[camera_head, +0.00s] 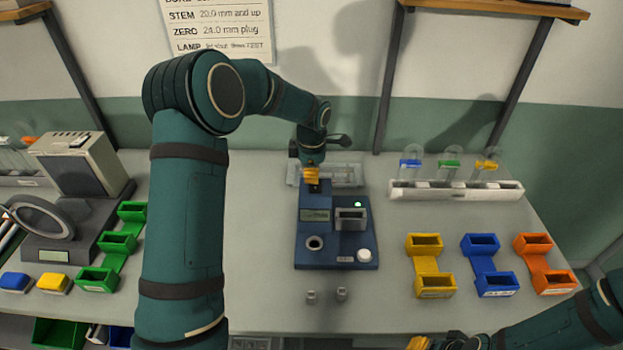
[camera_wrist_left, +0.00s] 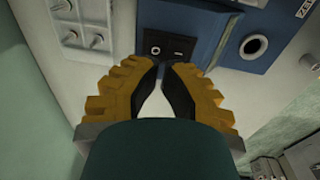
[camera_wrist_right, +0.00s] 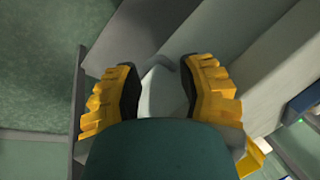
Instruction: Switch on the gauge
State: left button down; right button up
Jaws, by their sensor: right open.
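The gauge (camera_head: 337,250) is a dark blue box with a small display (camera_head: 316,215), a grey block, a round port and a white knob (camera_head: 364,255). A green light (camera_head: 358,204) glows on it. My left gripper (camera_head: 312,178) is at its back edge, pointing down, partly hidden by my arm. In the left wrist view, its fingers (camera_wrist_left: 161,68) nearly meet at the tips, with nothing seen between them. They are just beside a black panel with a rocker switch (camera_wrist_left: 178,52) and round socket; contact cannot be told. My right gripper (camera_wrist_right: 160,68) is open and empty, low at the front right.
Two small grey plugs (camera_head: 311,297) lie in front. Yellow (camera_head: 430,264), blue (camera_head: 484,265) and orange bins are at right; a tube rack (camera_head: 455,189) is behind them. Green bins (camera_head: 118,243) and a grey machine are at left.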

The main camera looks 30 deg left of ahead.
aim_at(311, 185)
pick_arm(q)
jog(key=shift+s+d+r, duration=0.1)
jog(key=shift+s+r, duration=0.05)
jog(key=shift+r, duration=1.3)
jog(key=shift+s+r, duration=0.1)
jog(key=shift+r, duration=1.3)
jog(key=shift+r, duration=0.1)
